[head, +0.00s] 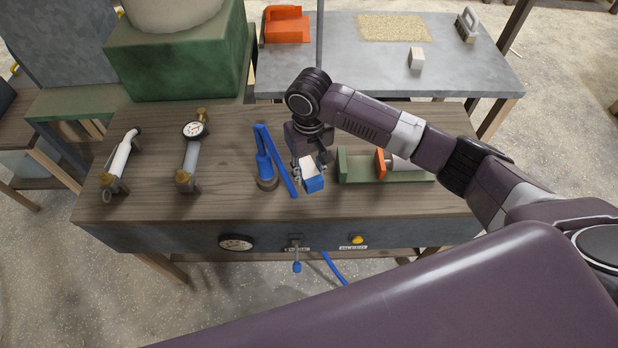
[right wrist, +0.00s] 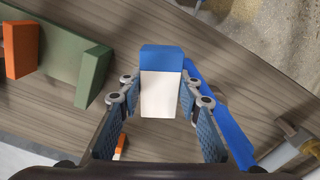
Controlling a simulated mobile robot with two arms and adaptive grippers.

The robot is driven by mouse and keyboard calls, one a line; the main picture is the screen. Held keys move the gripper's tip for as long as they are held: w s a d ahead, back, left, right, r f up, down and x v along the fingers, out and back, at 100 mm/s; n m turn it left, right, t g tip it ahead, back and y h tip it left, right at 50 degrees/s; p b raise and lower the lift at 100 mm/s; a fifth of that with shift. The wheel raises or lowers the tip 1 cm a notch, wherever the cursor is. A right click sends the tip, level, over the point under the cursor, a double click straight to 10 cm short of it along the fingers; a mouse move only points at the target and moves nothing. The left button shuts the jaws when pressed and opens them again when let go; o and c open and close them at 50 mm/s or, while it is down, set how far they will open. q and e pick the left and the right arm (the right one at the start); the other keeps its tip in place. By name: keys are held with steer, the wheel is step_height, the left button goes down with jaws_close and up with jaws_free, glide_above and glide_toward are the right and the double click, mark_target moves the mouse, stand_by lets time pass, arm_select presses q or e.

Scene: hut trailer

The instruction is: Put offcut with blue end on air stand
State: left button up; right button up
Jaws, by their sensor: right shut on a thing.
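The offcut with the blue end (head: 313,184) is a small white block with one blue end. My right gripper (head: 310,165) is shut on it above the wooden bench, with the blue end toward the bench's front edge. In the right wrist view the offcut (right wrist: 161,95) sits between both finger pads of the gripper (right wrist: 160,100), blue end outward. No label I can read names the air stand. A blue fixture with a round base and slanted bars (head: 265,165) stands just left of the offcut. My left gripper is not in view.
A green fixture with an orange plate (head: 362,178) lies right of the gripper. Two gauge or pipe fittings (head: 187,170) (head: 118,165) stand at the left. The bench front (head: 200,238) carries a dial, lever and yellow knob. A grey table (head: 350,70) behind holds a pale block (head: 416,58).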

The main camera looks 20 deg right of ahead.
mark_target(309, 180)
steer(key=shift+f, duration=2.05)
steer(key=shift+f, duration=0.15)
steer(key=o, duration=1.2)
steer(key=shift+c, duration=0.2)
step_height(309, 180, up, 12)
steer(key=shift+r+b, duration=0.15)
steer(key=shift+b, duration=0.3)
